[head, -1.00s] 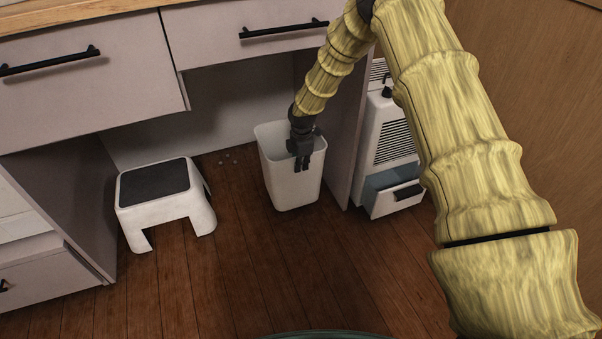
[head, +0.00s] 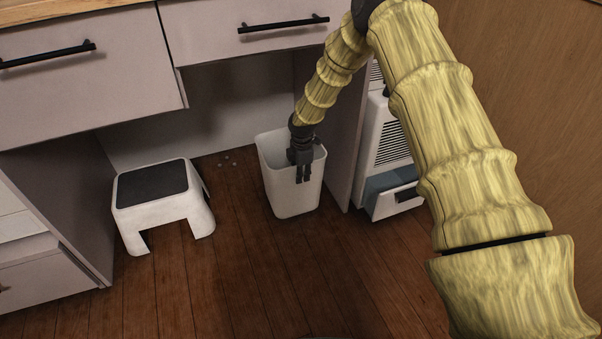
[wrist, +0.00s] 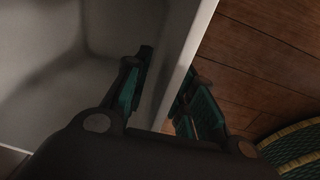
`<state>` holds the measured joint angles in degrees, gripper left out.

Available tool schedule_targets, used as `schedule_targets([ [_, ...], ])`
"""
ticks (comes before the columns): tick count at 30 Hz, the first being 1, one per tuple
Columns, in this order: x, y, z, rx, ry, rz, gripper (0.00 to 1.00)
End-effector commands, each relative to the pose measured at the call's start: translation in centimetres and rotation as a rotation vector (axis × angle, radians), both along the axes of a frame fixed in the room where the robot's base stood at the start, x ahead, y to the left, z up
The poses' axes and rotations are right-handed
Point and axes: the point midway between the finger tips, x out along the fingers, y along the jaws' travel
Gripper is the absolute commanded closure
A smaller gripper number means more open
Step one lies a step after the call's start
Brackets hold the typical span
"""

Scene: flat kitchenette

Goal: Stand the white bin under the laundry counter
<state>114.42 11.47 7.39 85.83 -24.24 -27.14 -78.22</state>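The white bin (head: 290,195) stands upright on the wooden floor, in front of the opening under the counter (head: 215,110). My gripper (head: 303,175) is at the bin's near rim, pointing down. In the wrist view, my gripper (wrist: 167,85) straddles the bin's wall (wrist: 182,65). One finger is inside the bin and the other is outside, against or close to the wall. A gap shows between the inner finger and the wall, so the fingers look open. The bin looks empty where its inside shows.
A white step stool (head: 165,205) with a dark top stands left of the bin. Floor in front is clear.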

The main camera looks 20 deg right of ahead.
Motion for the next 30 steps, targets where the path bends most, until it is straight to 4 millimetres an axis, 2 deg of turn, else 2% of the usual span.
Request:
schedule_targets([
  [11,0.0,0.0,0.2,0.0,-0.001,0.0,0.73],
  [17,0.0,0.0,2.5,0.0,-0.002,0.0,0.73],
  [24,-0.3,0.0,6.1,0.0,-0.002,0.0,0.73],
  [30,-0.5,-0.1,7.7,0.0,0.0,-0.001,0.73],
])
